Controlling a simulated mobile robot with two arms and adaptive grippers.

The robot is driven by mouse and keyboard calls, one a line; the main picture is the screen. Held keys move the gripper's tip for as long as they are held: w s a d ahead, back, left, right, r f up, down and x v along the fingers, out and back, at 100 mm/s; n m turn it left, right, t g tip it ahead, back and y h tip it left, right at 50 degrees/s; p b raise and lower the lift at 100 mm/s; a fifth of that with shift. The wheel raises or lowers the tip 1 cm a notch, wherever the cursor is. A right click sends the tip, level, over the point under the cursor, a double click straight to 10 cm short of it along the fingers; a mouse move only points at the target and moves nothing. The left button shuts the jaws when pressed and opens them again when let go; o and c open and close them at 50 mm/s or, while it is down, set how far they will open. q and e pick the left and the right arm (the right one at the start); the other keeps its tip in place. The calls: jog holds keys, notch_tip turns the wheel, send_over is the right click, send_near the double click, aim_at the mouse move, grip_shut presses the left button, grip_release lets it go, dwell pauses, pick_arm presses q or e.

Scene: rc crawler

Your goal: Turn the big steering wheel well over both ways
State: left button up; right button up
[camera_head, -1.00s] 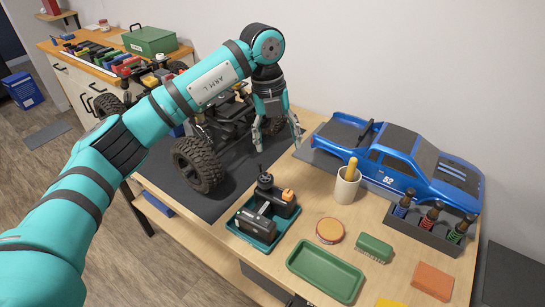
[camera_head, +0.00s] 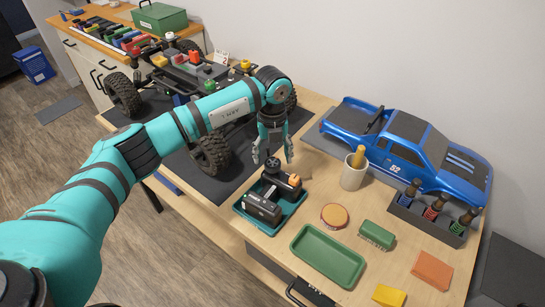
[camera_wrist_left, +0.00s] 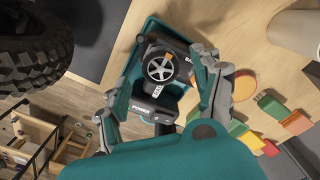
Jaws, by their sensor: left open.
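A black handheld controller (camera_head: 265,206) lies in a teal tray (camera_head: 241,212) near the front of the bench. Its round steering wheel (camera_wrist_left: 160,69), with silver spokes and an orange mark, faces up in the left wrist view. In the head view the wheel is small and its detail is hard to tell. My left gripper (camera_head: 273,158) points down, open and empty, above the controller's back end. In the left wrist view its two fingers lie either side of the controller, with the wheel between them; contact cannot be told. My right gripper is out of view.
The crawler chassis (camera_head: 190,68) with big tires stands on a dark mat left of the tray. A cup with a yellow-handled tool (camera_head: 353,172), a round tin (camera_head: 334,216) and a green tray (camera_head: 327,256) stand to the right. A blue truck body (camera_head: 405,150) lies behind.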

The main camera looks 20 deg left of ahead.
aim_at(273, 165)
pick_arm(q)
notch_tip(273, 165, down, 2)
jog(key=shift+f, duration=0.2)
jog(key=c, duration=1.2)
jog(key=shift+w+f+m+b, duration=0.1)
jog(key=shift+f+m+b, duration=0.05)
jog(key=shift+m+b, duration=2.05)
jog(key=shift+m, duration=1.1)
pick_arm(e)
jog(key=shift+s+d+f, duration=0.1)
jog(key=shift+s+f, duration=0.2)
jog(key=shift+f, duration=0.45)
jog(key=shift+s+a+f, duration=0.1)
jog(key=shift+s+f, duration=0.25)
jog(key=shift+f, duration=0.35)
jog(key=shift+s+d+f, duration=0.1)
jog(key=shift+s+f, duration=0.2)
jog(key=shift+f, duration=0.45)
pick_arm(q)
jog(key=shift+m, duration=0.3)
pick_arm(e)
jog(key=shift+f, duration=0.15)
